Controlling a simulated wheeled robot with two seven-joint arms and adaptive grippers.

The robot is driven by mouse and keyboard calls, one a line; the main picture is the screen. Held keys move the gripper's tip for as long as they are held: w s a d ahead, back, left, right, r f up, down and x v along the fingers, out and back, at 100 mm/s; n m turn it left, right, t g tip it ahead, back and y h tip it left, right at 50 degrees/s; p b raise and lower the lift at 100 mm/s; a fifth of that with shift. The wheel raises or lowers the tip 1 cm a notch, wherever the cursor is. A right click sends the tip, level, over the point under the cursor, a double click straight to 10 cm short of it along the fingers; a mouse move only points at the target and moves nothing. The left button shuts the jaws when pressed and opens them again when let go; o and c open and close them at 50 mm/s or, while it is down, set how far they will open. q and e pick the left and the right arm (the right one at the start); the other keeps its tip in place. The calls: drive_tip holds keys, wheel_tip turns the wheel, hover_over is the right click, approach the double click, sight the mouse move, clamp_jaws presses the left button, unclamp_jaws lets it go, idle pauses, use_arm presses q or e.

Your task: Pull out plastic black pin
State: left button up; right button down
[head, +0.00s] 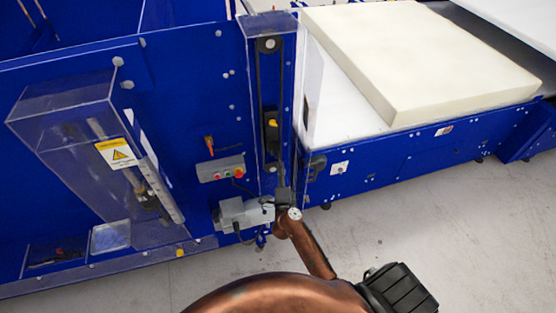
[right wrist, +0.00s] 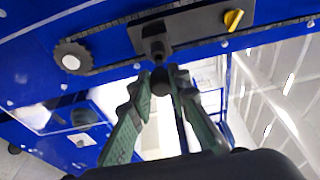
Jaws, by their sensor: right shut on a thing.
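The black pin (right wrist: 159,76) sticks out from a dark plate (right wrist: 190,28) on the blue machine. My right gripper (right wrist: 168,82) is shut on the pin's end, with a green-grey finger on each side of it. The pin's root still meets the plate. In the head view my right gripper (head: 285,199) is at the foot of the vertical belt channel, small and dark, and the pin cannot be made out there. My left gripper is not in view.
A cream foam block (head: 420,65) lies on the white bed at upper right. A grey motor (head: 245,213) sits just left of my gripper, below a button box (head: 221,169). A clear guard (head: 75,120) juts out at left. Grey floor (head: 420,220) is open at lower right.

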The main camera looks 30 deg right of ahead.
drive_tip(key=shift+s, duration=0.1)
idle(0.3)
drive_tip(key=shift+s+d+v, duration=0.1)
drive_tip(key=shift+d+v, duration=0.05)
drive_tip(key=shift+v, duration=0.65)
drive_tip(key=shift+s+d+v, duration=0.1)
drive_tip(key=shift+d+v, duration=0.1)
drive_tip(key=shift+v, duration=0.55)
drive_tip(key=shift+s+d+v, duration=0.1)
drive_tip(key=shift+d+v, duration=0.05)
drive_tip(key=shift+v, duration=0.65)
